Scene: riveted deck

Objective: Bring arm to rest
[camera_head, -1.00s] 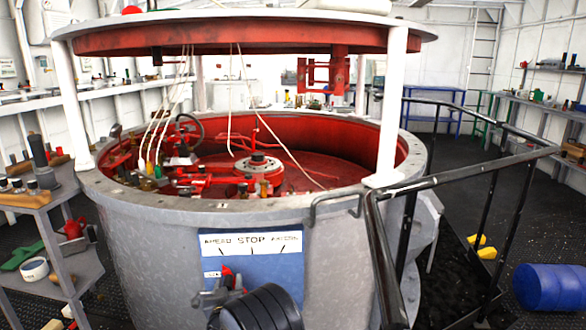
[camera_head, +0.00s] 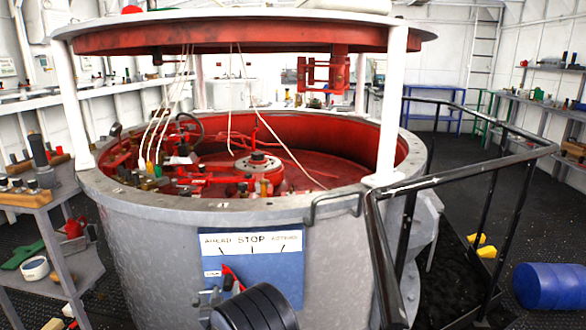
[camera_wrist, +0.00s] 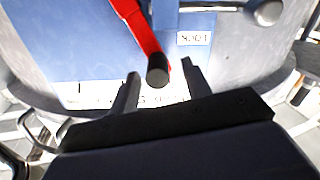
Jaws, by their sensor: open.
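A blue panel (camera_head: 262,265) on the grey drum's side carries a white strip marked STOP, with AHEAD at its left. A red lever (camera_head: 232,280) is on the panel, close to a small label. In the wrist view the red lever (camera_wrist: 138,28) ends in a dark round knob (camera_wrist: 158,72). My gripper (camera_wrist: 160,70) is open, with one finger on each side of the knob in the picture; contact is not clear. In the head view my gripper (camera_head: 209,304) is low in front of the panel, partly hidden by my dark wrist.
The grey drum (camera_head: 150,245) fills the middle, with a red interior and a canopy on white posts. A black handrail (camera_head: 465,178) stands at the right, near a blue barrel (camera_head: 552,287). A cluttered grey shelf stand (camera_head: 85,270) is at the left.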

